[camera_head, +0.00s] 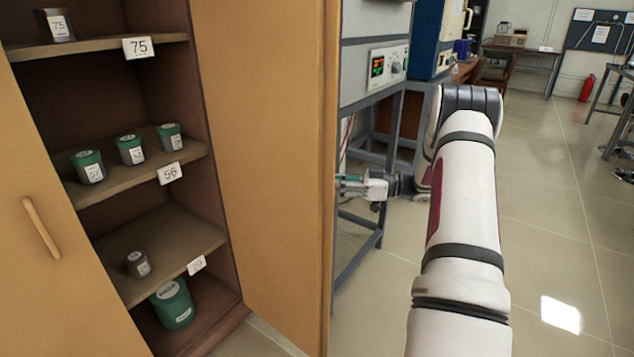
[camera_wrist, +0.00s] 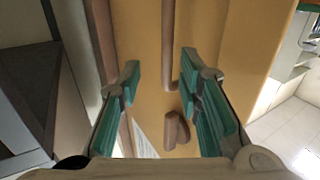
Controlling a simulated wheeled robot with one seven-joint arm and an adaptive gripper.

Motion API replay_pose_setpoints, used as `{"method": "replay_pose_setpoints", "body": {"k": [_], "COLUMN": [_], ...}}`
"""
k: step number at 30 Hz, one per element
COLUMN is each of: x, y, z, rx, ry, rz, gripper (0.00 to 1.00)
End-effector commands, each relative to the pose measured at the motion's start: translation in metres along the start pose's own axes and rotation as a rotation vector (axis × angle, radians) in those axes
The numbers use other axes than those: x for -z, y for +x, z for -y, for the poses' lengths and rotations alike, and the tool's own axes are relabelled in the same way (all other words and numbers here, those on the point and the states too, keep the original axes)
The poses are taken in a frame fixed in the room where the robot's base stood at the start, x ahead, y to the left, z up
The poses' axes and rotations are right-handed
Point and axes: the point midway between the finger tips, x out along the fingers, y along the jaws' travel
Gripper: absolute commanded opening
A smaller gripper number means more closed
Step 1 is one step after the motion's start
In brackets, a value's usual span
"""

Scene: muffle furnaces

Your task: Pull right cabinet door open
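The right cabinet door (camera_head: 262,150) is tan and stands swung well open, with its inner face toward the head camera. Its outer face (camera_wrist: 210,30) shows in the wrist view, with a brown vertical handle (camera_wrist: 168,40) on it. A short brown piece (camera_wrist: 176,130) shows below the bar; I cannot tell if it is part of the handle. My gripper (camera_head: 352,184) is beyond the door's free edge, partly hidden by it. In the wrist view its teal-padded fingers (camera_wrist: 168,98) are spread apart, with the handle in line between them and visible gaps on both sides.
The left door (camera_head: 45,240) is closed, with its own handle. Shelves (camera_head: 170,245) hold green jars (camera_head: 131,150) and number labels. A grey metal stand (camera_head: 365,235) with an instrument (camera_head: 388,66) is close behind my gripper.

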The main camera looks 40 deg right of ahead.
Motion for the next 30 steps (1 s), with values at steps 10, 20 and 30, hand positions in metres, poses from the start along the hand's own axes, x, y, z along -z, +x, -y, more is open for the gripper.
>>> {"method": "replay_pose_setpoints", "body": {"k": [10,20,30], "x": [0.000,0.000,0.000], "y": [-0.053,-0.059,-0.059], "z": [0.000,0.000,0.000], "rx": [0.001,0.002,0.002], "ry": [-0.001,-0.001,-0.001], "rz": [-0.001,-0.001,-0.001], "gripper": [0.32,0.32,0.32]}}
